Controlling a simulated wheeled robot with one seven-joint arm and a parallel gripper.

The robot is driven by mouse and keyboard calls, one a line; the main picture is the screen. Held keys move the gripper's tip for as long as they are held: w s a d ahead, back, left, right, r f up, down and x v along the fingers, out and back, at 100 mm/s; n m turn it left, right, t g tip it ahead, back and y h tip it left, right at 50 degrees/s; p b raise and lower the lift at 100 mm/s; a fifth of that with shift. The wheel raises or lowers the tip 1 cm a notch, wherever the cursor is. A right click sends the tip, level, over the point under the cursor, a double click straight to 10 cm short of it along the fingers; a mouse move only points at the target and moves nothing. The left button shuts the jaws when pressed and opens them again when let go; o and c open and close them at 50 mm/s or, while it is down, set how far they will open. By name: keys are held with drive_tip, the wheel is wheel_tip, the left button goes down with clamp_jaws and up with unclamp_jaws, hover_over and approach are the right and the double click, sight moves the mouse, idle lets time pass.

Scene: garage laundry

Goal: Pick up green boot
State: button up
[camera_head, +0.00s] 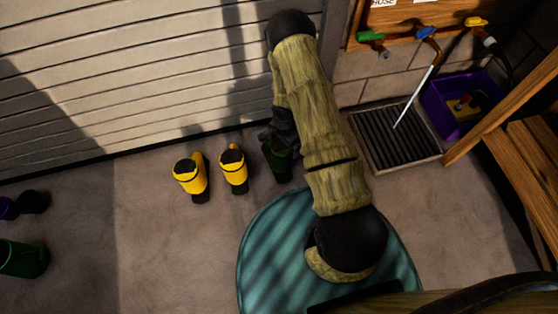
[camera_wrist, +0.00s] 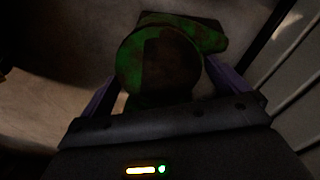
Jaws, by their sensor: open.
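The green boot (camera_head: 282,168) stands on the floor near the shuttered wall, right of two yellow boots, and is partly hidden by my gripper (camera_head: 279,132). In the wrist view the green boot (camera_wrist: 165,62) is seen from above, with its round opening toward me and its foot reaching to the upper right. My gripper (camera_wrist: 164,88) is open, with one purple finger on each side of the boot. Contact between the fingers and the boot cannot be told in the dim light.
Two yellow boots (camera_head: 234,170) stand close left of the green boot. A teal round mat (camera_head: 265,255) lies in front. A drain grate (camera_head: 395,140) and purple bin (camera_head: 455,122) are at right. A dark green item (camera_head: 22,258) is at the left edge.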

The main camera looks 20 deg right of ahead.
wheel_tip(320, 180, down, 5)
drive_tip(key=b, duration=0.3)
drive_tip(key=shift+d+f+b, duration=0.1)
drive_tip(key=shift+f+b, duration=0.05)
drive_tip(key=shift+b, duration=0.2)
idle(0.4)
drive_tip(key=shift+w, duration=0.1)
drive_tip(key=c, duration=2)
drive_tip(key=shift+o, duration=0.2)
wheel_tip(320, 180, up, 10)
drive_tip(key=p, duration=0.5)
drive_tip(key=shift+r, duration=0.2)
